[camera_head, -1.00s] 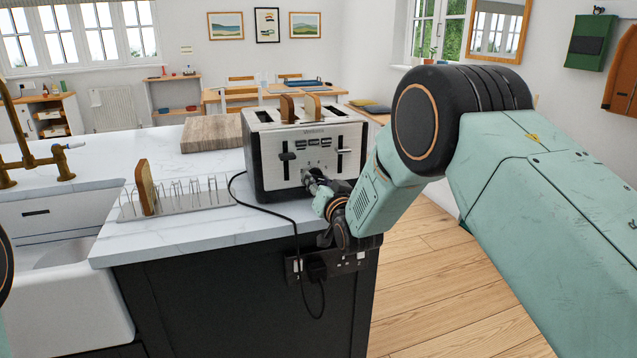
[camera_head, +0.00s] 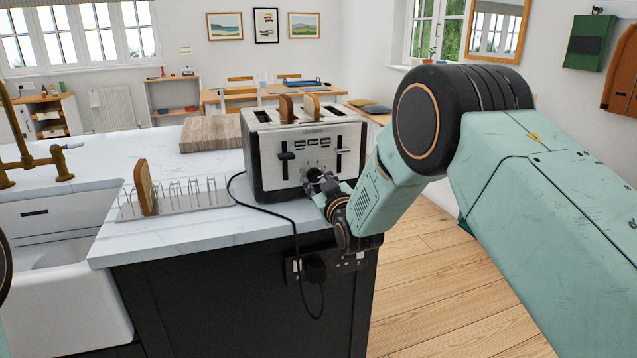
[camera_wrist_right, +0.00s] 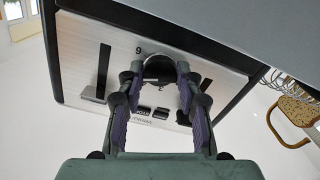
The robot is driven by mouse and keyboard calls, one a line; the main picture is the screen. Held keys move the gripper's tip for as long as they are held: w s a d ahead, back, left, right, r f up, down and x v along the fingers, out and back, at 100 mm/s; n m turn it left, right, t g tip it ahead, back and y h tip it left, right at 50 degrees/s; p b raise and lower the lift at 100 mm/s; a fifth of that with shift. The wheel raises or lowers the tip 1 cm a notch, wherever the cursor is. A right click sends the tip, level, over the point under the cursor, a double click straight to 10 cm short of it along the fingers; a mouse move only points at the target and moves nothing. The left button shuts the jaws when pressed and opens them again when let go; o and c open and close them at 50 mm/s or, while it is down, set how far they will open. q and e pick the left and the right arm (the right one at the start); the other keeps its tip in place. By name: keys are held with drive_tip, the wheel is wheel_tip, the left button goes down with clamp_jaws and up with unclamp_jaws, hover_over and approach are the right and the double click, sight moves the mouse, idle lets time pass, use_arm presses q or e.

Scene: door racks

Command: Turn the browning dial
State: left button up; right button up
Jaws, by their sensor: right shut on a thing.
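The silver and black toaster (camera_head: 270,150) stands on the white counter with two slices of bread (camera_head: 287,108) showing at its top slots. In the right wrist view its front panel (camera_wrist_right: 75,60) appears upside down, with the dark browning dial (camera_wrist_right: 159,68) and printed numbers around it. My right gripper (camera_head: 318,182) is at the lower front of the toaster. In the wrist view its two fingers (camera_wrist_right: 158,90) are closed on either side of the dial. The dial is mostly hidden by the gripper in the head view. My left gripper is not in view.
A toast rack (camera_head: 190,198) with one slice stands left of the toaster, and a wooden board (camera_head: 210,134) lies behind it. The black cord (camera_head: 268,216) hangs over the counter's front edge to a socket. A sink (camera_head: 60,275) is at the left.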

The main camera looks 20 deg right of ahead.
drive_tip(key=shift+n, duration=0.4)
drive_tip(key=o, duration=1.1)
drive_tip(key=shift+o, duration=0.2)
drive_tip(key=s, duration=1.2)
drive_tip(key=shift+d, duration=0.2)
